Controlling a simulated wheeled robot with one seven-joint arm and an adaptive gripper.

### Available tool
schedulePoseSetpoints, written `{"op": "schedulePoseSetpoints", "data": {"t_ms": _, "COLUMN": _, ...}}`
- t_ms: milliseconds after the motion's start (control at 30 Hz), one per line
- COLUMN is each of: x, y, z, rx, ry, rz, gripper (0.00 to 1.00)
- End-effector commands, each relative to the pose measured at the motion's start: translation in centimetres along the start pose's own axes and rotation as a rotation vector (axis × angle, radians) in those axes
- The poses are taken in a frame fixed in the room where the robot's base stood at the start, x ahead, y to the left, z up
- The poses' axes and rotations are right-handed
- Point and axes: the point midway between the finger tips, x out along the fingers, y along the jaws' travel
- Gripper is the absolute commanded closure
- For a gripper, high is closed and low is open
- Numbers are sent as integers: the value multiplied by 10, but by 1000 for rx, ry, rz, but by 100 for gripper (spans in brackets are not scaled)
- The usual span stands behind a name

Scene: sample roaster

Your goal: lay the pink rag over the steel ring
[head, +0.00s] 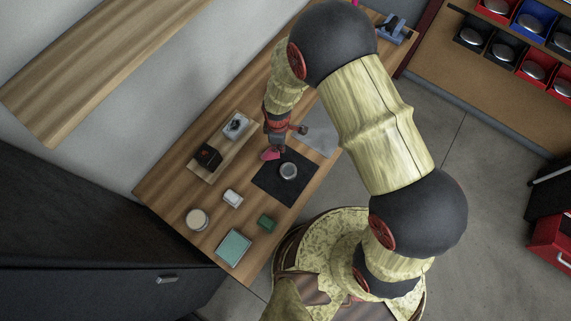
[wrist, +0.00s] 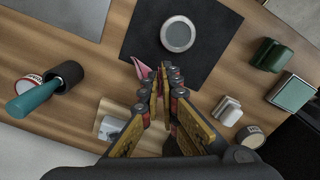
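The steel ring (head: 288,171) lies flat on a black mat (head: 273,194) on the wooden table. In the wrist view the ring (wrist: 178,34) is a round grey disc with a pale rim, and nothing covers it. The pink rag (head: 270,154) hangs at the tip of my gripper (head: 276,146), just beside the ring. In the wrist view the rag (wrist: 139,69) shows as a small pink fold at the fingertips, and my gripper (wrist: 163,68) is closed on it. Most of the rag is hidden by the fingers. I cannot tell whether the rag touches the mat.
A wooden tray (head: 219,158) with a black item and a grey item stands left of the mat. A white block (head: 232,198), a round tin (head: 197,219), a green block (head: 267,222) and a teal-topped box (head: 233,247) stand nearer the front. A grey sheet (head: 318,138) lies beyond the mat.

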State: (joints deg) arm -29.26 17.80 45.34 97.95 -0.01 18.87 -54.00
Motion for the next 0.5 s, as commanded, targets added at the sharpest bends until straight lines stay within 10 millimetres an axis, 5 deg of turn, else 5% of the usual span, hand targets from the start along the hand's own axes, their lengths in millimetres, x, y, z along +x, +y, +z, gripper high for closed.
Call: {"op": "schedulePoseSetpoints", "data": {"t_ms": 500, "x": 52, "y": -65, "z": 44, "rx": 0, "ry": -3, "rz": -4, "gripper": 100}}
